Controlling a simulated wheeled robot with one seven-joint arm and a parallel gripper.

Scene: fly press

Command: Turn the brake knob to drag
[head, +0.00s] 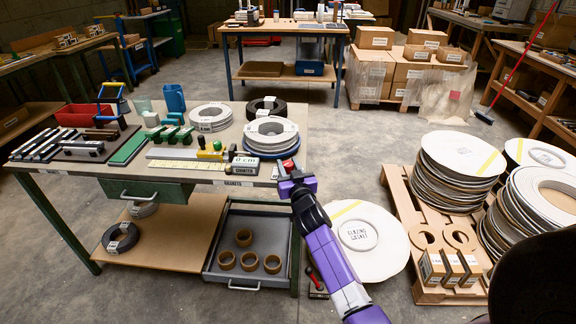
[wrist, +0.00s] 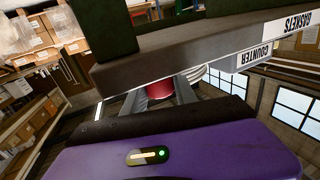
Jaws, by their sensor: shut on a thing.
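The brake knob (head: 289,165) looks like a small red cylinder at the front right corner of the bench, beside the counter box (head: 246,171). My gripper (head: 287,175) reaches up from below right in the head view and is shut on the knob. No drag marking or pointer on the knob can be made out. The counter's label (wrist: 266,56) shows upside down in the wrist view.
The bench (head: 240,117) holds tape reels (head: 271,134), a yellow scale strip (head: 187,165) and several tools. The open drawer (head: 240,276) below holds several brown rings. A pallet (head: 400,205) with stacked reels stands at right. A large reel (head: 385,255) lies near my arm.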

